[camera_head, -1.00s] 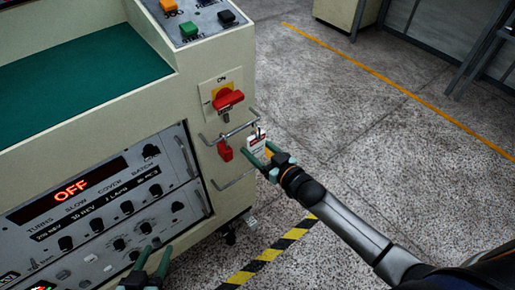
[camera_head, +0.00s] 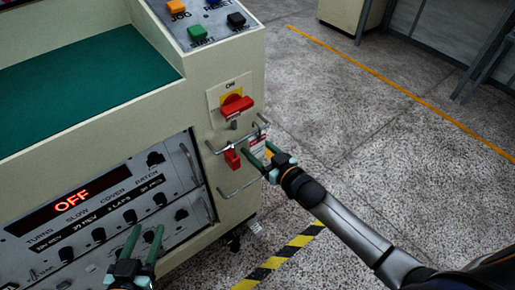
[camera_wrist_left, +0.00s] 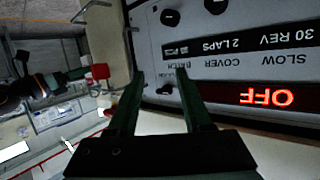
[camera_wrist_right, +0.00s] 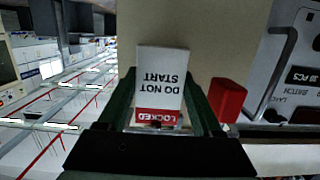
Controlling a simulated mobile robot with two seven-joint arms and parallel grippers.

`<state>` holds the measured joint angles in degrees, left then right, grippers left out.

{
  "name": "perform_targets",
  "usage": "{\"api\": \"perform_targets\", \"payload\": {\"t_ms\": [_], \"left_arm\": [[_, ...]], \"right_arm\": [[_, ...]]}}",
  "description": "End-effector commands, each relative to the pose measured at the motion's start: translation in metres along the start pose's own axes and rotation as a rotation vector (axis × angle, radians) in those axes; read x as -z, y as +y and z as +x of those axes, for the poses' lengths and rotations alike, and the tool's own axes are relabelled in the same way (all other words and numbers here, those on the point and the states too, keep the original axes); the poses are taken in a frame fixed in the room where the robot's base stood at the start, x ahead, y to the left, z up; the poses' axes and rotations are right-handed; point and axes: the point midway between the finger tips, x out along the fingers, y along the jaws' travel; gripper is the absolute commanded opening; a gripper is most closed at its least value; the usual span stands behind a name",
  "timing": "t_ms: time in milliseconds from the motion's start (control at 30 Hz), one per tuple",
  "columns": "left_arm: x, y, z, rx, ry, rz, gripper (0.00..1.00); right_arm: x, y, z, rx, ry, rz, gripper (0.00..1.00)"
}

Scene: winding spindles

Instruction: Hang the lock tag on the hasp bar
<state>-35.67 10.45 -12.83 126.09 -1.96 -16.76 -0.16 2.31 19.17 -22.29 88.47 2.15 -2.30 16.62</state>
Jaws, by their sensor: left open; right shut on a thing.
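The lock tag (camera_head: 258,143), white with a red "LOCKED" band, is held between the fingers of my right gripper (camera_head: 257,154), which is shut on it. Its lettering shows upside down in the right wrist view (camera_wrist_right: 160,80). The hasp bar (camera_head: 222,148) is a thin metal bar below the red switch on the machine's corner panel. The tag is close by the bar's right end; whether they touch cannot be told. A red padlock (camera_head: 232,158) hangs at the bar and shows beside my right fingers (camera_wrist_right: 227,99). My left gripper (camera_head: 140,247) is open and empty before the control panel.
The control panel (camera_head: 105,215) with knobs and a lit "OFF" display is to the left. Open floor lies right of the machine.

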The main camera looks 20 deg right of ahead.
Motion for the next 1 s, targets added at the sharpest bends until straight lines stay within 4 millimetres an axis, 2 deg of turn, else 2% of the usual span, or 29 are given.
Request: {"api": "perform_targets", "payload": {"t_ms": [700, 1000], "left_arm": [[0.048, -0.005, -0.003, 0.010, 0.187, 0.052, 0.50], [0.052, -0.006, -0.003, 0.011, 0.199, 0.056, 0.50]], "right_arm": [[-0.012, 0.001, 0.002, -0.001, 0.002, 0.001, 0.18], [-0.013, 0.001, 0.002, -0.001, 0.002, 0.001, 0.18]]}}
